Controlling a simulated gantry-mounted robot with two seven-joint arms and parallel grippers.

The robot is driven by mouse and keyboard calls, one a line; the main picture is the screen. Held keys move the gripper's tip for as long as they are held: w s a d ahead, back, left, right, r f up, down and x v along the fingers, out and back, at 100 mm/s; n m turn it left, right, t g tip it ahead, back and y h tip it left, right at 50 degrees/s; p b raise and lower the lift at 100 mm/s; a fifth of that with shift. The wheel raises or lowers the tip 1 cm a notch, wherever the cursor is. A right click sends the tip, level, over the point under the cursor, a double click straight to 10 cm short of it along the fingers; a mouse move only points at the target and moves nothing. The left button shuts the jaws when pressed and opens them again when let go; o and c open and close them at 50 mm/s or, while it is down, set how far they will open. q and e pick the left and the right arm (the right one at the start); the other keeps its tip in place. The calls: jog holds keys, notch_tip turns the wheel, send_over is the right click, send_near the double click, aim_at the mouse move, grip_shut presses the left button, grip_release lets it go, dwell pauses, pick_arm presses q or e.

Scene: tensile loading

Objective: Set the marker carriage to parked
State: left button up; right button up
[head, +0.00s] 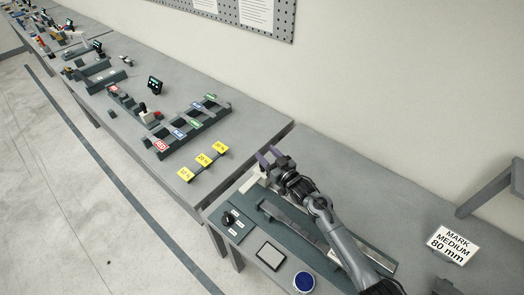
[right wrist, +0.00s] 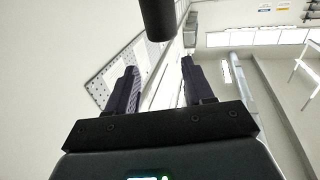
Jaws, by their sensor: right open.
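The marking station is a dark teal base (head: 240,235) on the near table, with a long grey rail (head: 297,222) along it. A pale block (head: 254,179) sits at the rail's far left end, partly behind my right gripper; I cannot tell whether it is the marker carriage. My right gripper (head: 270,156) is open and empty above that end. In the right wrist view, its two dark fingers (right wrist: 158,88) stand apart with nothing between them. A dark cylinder (right wrist: 157,18) shows beyond the fingers; I cannot tell what it is. My arm hides part of the rail. My left gripper is out of view.
The base carries a black knob (head: 229,217), a small screen (head: 270,255) and a blue button (head: 304,282). A sign (head: 453,244) reads "MARK MEDIUM 80 mm". A rack with coloured labels (head: 187,130) and yellow tags (head: 204,160) stands on the adjoining table. The wall rises behind.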

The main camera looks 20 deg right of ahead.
jog(key=s+d+r+p, duration=0.5)
jog(key=s+d+p, duration=0.1)
jog(key=p, duration=0.2)
jog(key=shift+s+d+r+p, duration=0.2)
jog(key=shift+s+r+p, duration=0.05)
jog(key=shift+s+p, duration=0.1)
jog(key=s+a+f+g+p, duration=0.2)
jog(key=s+a+f+p, duration=0.1)
jog(key=s, duration=0.5)
jog(key=s+a+f+g+p, duration=0.1)
jog(key=s+a+f+p, duration=0.2)
jog(key=s, duration=0.6)
jog(key=s+r+g+h+p, duration=0.1)
jog(key=s+r+g, duration=0.4)
jog(key=s, duration=0.6)
jog(key=s+r+m+g+h+p, duration=0.1)
jog(key=s+r+g+h, duration=0.3)
jog(key=s+r, duration=0.5)
jog(key=shift+s+g, duration=0.8)
jog(key=shift+s, duration=0.2)
